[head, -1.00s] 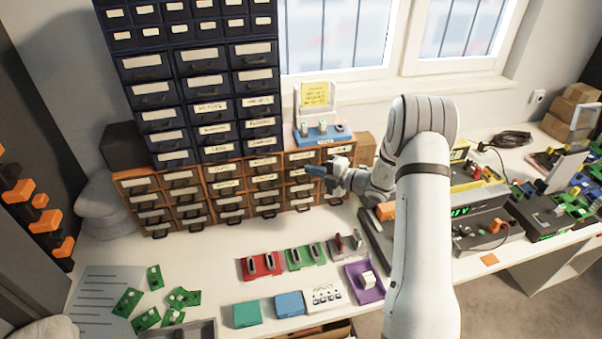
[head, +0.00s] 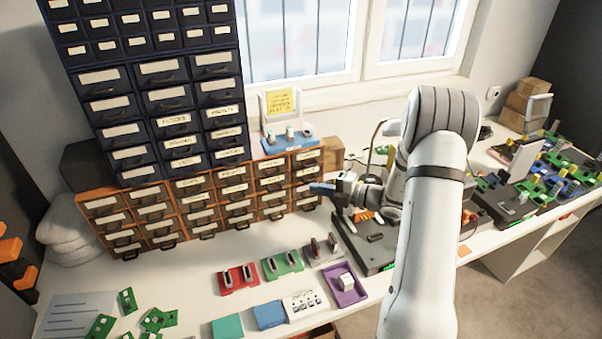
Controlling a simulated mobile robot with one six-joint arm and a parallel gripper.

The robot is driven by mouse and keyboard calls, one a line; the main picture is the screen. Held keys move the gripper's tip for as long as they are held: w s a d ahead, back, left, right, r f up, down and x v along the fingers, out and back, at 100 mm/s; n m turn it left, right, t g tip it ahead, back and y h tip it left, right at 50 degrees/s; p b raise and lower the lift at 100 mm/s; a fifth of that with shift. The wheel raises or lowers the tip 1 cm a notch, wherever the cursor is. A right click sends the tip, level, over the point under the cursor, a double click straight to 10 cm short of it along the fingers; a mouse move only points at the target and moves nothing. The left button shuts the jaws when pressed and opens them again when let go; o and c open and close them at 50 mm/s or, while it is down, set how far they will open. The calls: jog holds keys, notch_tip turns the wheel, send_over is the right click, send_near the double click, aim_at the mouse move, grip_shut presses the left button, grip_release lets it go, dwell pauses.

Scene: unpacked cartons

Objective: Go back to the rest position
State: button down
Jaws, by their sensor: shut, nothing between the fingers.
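My gripper (head: 322,189) is at the end of my white arm, which reaches in from the bottom right. Its blue fingers point left, in front of the right end of the orange-framed drawer cabinet (head: 180,212). The fingers are shut with nothing between them. My gripper is raised above the white bench (head: 200,270). My arm hides part of the bench and the equipment behind it.
Red (head: 238,279) and green (head: 283,264) holders, a purple tray (head: 361,295) and a blue box (head: 269,315) lie along the front. A dark device (head: 368,245) stands below my gripper. Green boards (head: 160,318) lie at left. Bare bench lies between cabinet and holders.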

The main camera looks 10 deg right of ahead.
jog(key=s+a+r+n+g+h, duration=0.2)
jog(key=s+a+r+n+g, duration=0.25)
jog(key=s+n, duration=0.55)
jog(key=s+a+r+n+g+h, duration=0.2)
jog(key=s+a+r+n+g, duration=0.4)
jog(key=n, duration=0.6)
jog(key=s+d+r+n+t+h, duration=0.2)
jog(key=s+d+n+h, duration=0.2)
jog(key=s+n, duration=0.3)
jog(key=s+d+r+n+t+h, duration=0.2)
jog(key=s+d+n+h, duration=0.3)
jog(key=n, duration=1)
jog(key=shift+s+r+t+h, duration=0.25)
jog(key=shift+s+t+h, duration=0.2)
jog(key=shift+s, duration=1.1)
